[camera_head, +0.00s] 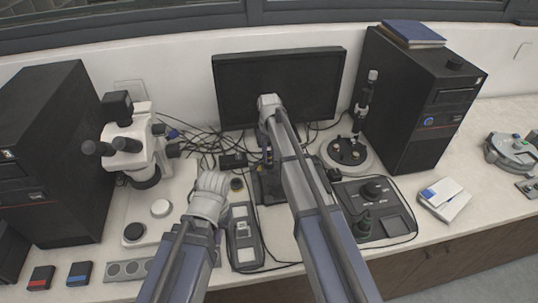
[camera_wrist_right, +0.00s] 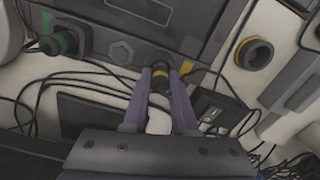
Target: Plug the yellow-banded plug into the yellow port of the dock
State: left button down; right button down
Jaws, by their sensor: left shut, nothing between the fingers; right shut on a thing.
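My right gripper (camera_wrist_right: 163,78) is shut on the yellow-banded plug (camera_wrist_right: 160,88), a dark plug seen between its two purple fingers. In the head view this gripper (camera_head: 267,155) points down in front of the monitor. The dock (camera_wrist_right: 138,50) is a dark panel just past the fingertips. A yellow-orange mark (camera_wrist_right: 187,67) shows on the dock beside the right finger. The plug's tip is close to the dock; the fingers hide whether it is in the port. My left gripper (camera_head: 212,183) is shut and empty left of the right arm; its fingertips are hard to see.
A green-banded plug (camera_wrist_right: 57,42) sits at the dock's left side. A round yellow-ringed part (camera_wrist_right: 255,53) lies to the right. Loose black cables run around the dock. A microscope (camera_head: 135,145), a monitor (camera_head: 283,85) and a control box (camera_head: 375,205) crowd the bench.

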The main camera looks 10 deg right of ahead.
pick_arm(q)
jog(key=shift+f+b, duration=0.35)
pick_arm(e)
jog(key=shift+f, duration=0.35)
jog(key=shift+c, duration=0.4)
grip_release()
pick_arm(q)
jog(key=shift+r, duration=0.1)
pick_arm(e)
notch_tip(320, 180, up, 8)
jog(key=p, duration=0.7)
jog(key=shift+f+p, duration=0.1)
jog(key=shift+p, duration=0.3)
pick_arm(q)
notch_tip(320, 180, up, 7)
jog(key=shift+r, duration=0.2)
pick_arm(e)
jog(key=shift+f, duration=0.1)
